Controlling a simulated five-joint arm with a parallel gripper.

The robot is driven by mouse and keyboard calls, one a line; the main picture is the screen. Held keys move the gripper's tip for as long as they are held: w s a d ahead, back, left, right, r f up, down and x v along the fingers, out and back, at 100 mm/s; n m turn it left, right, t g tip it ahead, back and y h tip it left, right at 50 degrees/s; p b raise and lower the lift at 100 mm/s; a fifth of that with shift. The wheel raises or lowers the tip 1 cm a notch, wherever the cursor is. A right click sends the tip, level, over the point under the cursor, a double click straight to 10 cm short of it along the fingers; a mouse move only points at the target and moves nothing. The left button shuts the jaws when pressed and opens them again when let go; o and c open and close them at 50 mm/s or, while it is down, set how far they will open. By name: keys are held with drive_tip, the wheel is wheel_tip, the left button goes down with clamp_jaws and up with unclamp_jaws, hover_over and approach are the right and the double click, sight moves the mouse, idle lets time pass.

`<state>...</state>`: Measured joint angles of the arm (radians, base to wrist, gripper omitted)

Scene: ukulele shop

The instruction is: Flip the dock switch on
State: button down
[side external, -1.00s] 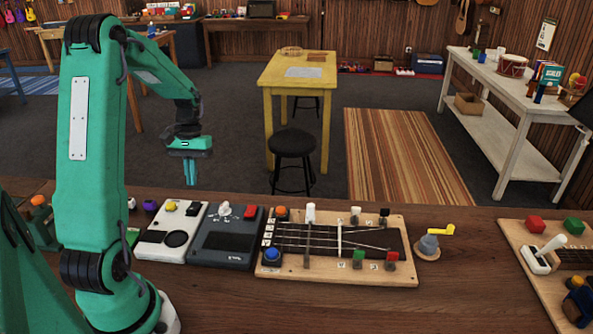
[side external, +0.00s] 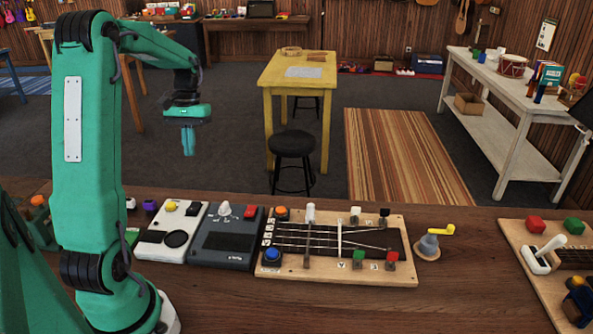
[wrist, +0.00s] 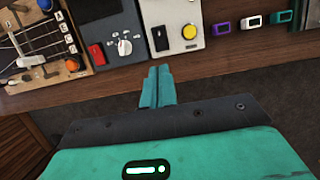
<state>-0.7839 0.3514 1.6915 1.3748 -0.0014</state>
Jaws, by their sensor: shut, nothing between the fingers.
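My gripper (side external: 188,152) is shut and empty, pointing down, raised beyond the bench's far edge behind the white box. Its closed fingers also show in the wrist view (wrist: 160,72). I cannot tell which control is the dock switch. The white box (side external: 157,247) carries a black rocker switch (side external: 193,209) and a yellow button (side external: 171,206). The dark grey box (side external: 227,257) carries a red rocker switch (side external: 251,211) and a white knob (side external: 225,210). In the wrist view the black rocker (wrist: 160,37) and the red rocker (wrist: 97,52) lie past the fingertips, apart from them.
A wooden board (side external: 341,276) with strings, buttons and levers sits right of the dark box. A yellow-handled crank (side external: 429,243) stands beyond it. Another control board (side external: 545,283) is at the far right. Small purple (wrist: 221,27), white (wrist: 250,22) and green (wrist: 282,16) pieces line the bench.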

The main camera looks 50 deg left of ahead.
sight(192, 208)
drive_tip(key=shift+s+d+r, duration=0.15)
drive_tip(key=shift+s+d, duration=0.3)
drive_tip(key=shift+s, duration=0.05)
drive_tip(key=x, duration=1.4)
idle(0.4)
drive_tip(key=shift+s+d+f, duration=0.15)
drive_tip(key=shift+f, duration=0.05)
idle(0.3)
drive_tip(key=shift+w+a, duration=0.65)
